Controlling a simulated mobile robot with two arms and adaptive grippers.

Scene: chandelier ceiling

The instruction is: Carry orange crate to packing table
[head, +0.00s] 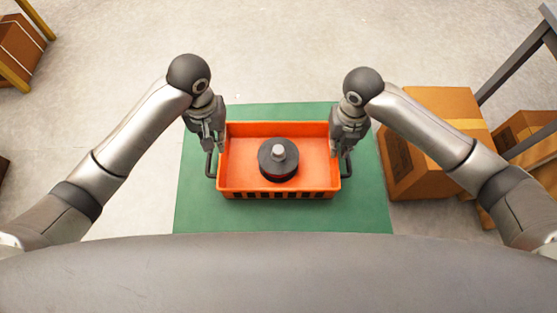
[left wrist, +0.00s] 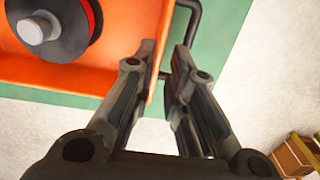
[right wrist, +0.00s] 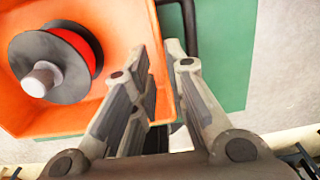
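The orange crate (head: 235,182) rests on a green mat on the floor in the head view, with a dark handle on each side. A black spool with a red band (head: 278,160) lies inside it. My left gripper (head: 215,146) is over the crate's left side by the handle. Its fingers are apart in the left wrist view (left wrist: 163,52), near the crate wall (left wrist: 160,30) and handle (left wrist: 194,15). My right gripper (head: 339,150) is over the right side. Its fingers are apart in the right wrist view (right wrist: 158,50), near the crate wall (right wrist: 152,20). I cannot identify the packing table.
The green mat (head: 200,215) extends around the crate. Cardboard boxes (head: 440,110) stand close on the right, by a grey metal frame (head: 515,60). Another box (head: 18,50) sits by a yellow frame at the upper left. The floor (head: 290,50) beyond the mat is clear.

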